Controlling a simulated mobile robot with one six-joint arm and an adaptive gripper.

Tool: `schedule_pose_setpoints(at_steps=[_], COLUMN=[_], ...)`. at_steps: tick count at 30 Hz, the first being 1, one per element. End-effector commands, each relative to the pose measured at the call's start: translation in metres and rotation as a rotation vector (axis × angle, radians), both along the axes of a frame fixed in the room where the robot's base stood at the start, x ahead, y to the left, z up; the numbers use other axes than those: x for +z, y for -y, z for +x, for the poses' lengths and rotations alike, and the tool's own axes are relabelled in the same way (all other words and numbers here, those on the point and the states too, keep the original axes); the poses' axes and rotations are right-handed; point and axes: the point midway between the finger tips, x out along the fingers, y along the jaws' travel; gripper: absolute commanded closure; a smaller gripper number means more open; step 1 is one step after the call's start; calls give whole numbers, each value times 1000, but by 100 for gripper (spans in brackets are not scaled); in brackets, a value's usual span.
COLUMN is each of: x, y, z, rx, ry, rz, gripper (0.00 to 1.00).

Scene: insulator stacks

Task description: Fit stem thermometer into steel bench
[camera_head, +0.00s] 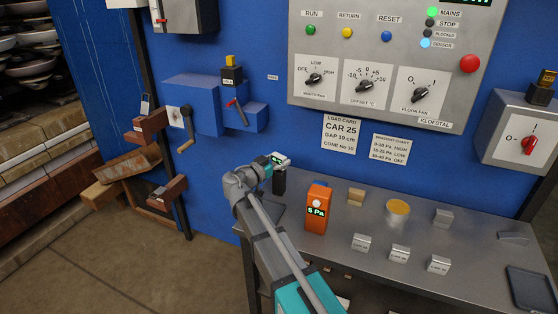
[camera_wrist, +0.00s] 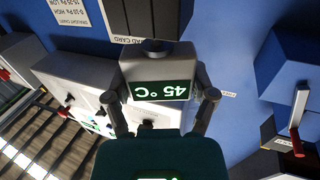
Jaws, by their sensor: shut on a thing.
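The stem thermometer (camera_head: 277,159) is a small grey-white box with a lit display. In the wrist view its display (camera_wrist: 162,90) reads 45 °C, upside down. My gripper (camera_head: 270,166) is shut on it, with one finger on each side of the box in the wrist view (camera_wrist: 161,97). A black block (camera_head: 279,181) shows just below the thermometer, near the back left of the steel bench (camera_head: 475,245). In the wrist view a short round neck (camera_wrist: 155,46) lies between box and black block (camera_wrist: 150,18). I cannot tell whether the stem is inside the block.
An orange meter (camera_head: 318,208) reading 5 Pa stands right of my arm. A wooden block (camera_head: 356,197), a round yellow-topped tub (camera_head: 397,212) and several grey labelled blocks (camera_head: 361,243) stand farther right. The blue wall (camera_head: 230,160) with its control panel (camera_head: 385,75) rises behind.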

Motion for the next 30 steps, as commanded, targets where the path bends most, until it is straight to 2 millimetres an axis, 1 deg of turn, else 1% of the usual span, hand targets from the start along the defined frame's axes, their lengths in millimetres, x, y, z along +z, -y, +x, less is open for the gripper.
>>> schedule_pose_setpoints(at_steps=[19, 20, 21, 23, 24, 30], x=[-12, -12, -11, -11, -11, -11], y=[0, 0, 0, 0, 0, 0], z=[0, 0, 0, 0, 0, 0], rx=[0, 0, 0, 0, 0, 0], ry=[0, 0, 0, 0, 0, 0], rz=[0, 0, 0, 0, 0, 0], gripper=[84, 26, 18, 7, 0, 0])
